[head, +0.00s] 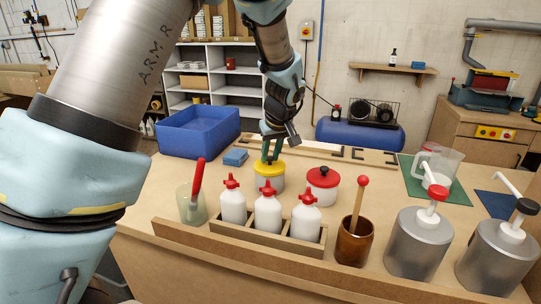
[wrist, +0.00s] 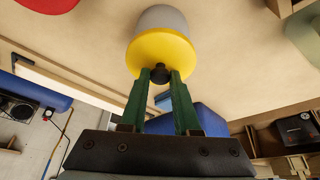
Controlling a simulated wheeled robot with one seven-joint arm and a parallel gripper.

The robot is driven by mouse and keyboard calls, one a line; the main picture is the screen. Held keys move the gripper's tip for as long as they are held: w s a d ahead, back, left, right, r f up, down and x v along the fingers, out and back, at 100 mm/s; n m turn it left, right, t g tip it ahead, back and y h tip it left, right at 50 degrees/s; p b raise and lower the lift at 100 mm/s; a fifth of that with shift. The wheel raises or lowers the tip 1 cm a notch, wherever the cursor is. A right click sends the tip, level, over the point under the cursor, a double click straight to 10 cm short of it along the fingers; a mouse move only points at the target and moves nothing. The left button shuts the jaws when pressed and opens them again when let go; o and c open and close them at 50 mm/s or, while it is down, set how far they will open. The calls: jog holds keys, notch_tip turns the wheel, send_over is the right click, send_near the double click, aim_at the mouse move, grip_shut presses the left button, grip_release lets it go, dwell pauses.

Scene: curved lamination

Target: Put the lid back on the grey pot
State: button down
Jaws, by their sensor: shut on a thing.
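The grey pot (head: 270,183) stands on the workbench behind the white bottles, and its body also shows in the wrist view (wrist: 163,18). The yellow lid (head: 268,169) is at the pot's mouth, and its top with a black knob fills the middle of the wrist view (wrist: 160,48). I cannot tell whether the lid touches the rim. My gripper (head: 271,150) points down at the lid from above. Its green fingers (wrist: 161,76) are shut on the lid's black knob.
A red-lidded pot (head: 323,188) stands close on the right. Several white bottles (head: 267,213) sit in a wooden rack in front. A blue sponge (head: 235,157) and blue bin (head: 199,132) are to the left. Pump canisters (head: 417,245) stand at the right front.

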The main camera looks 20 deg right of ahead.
jog(key=shift+c, duration=0.4)
grip_release()
dwell(0.4)
jog(key=shift+r+p, duration=2)
jog(key=shift+r, duration=1.45)
grip_shut()
